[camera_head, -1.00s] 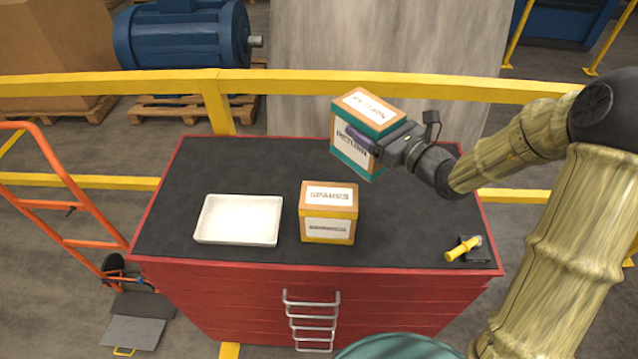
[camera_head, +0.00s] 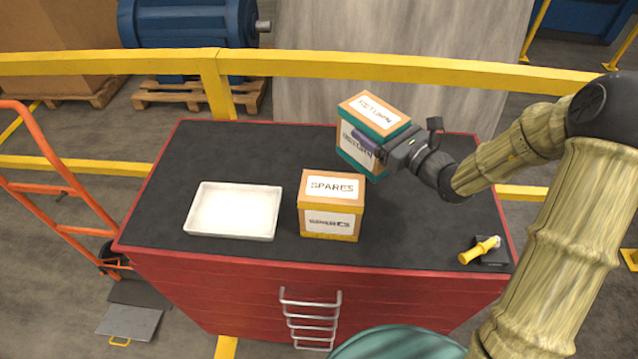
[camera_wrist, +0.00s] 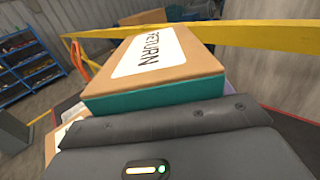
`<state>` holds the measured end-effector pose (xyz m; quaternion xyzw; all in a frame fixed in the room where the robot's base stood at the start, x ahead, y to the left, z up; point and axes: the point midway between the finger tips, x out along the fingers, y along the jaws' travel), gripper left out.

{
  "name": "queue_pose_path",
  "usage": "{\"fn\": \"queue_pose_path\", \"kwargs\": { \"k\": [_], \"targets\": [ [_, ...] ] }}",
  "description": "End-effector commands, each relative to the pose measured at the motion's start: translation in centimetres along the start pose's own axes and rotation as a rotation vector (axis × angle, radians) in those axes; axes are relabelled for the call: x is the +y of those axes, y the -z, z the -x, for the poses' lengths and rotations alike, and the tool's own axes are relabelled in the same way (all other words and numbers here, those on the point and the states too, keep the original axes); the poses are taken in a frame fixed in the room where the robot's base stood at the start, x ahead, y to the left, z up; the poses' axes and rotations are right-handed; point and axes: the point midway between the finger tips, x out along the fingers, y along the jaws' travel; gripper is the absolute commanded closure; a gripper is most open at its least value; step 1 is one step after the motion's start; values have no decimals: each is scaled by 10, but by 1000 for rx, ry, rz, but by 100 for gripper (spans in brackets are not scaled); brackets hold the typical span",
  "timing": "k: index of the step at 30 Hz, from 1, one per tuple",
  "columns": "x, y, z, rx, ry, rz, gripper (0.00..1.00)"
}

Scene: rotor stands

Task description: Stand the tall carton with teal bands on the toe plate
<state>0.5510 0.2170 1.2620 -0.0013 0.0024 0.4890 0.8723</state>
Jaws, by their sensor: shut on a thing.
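The tall carton with teal bands (camera_head: 362,146) is brown with white RETURN labels. My gripper (camera_head: 382,152) is shut on it and holds it over the back right part of the bench top, roughly upright; I cannot tell how far it is above the surface. In the wrist view the carton's labelled top (camera_wrist: 165,58) fills the middle, with a teal band below its edge. The grey toe plate (camera_head: 132,322) lies near the floor at the lower left, at the foot of the orange hand truck (camera_head: 62,185), far from my gripper.
A yellow-banded SPARES carton (camera_head: 331,206) stands mid-bench, in front of the held carton. A white tray (camera_head: 235,211) is left of it. A yellow-handled tool (camera_head: 480,250) lies at the right front. A yellow rail (camera_head: 290,66) runs behind the red bench (camera_head: 215,285).

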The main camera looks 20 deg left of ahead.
Motion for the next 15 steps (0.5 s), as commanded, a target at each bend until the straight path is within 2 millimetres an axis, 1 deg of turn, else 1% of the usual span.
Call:
{"fn": "queue_pose_path", "kwargs": {
  "k": [1, 8, 11, 15],
  "targets": [
    [0, -2, 0, -4, 0, 2, 65],
    [0, -1, 0, -4, 0, 1, 65],
    [0, 6, 0, -3, -1, -3, 65],
    [1, 24, -1, -2, -1, -4, 65]
  ]
}}
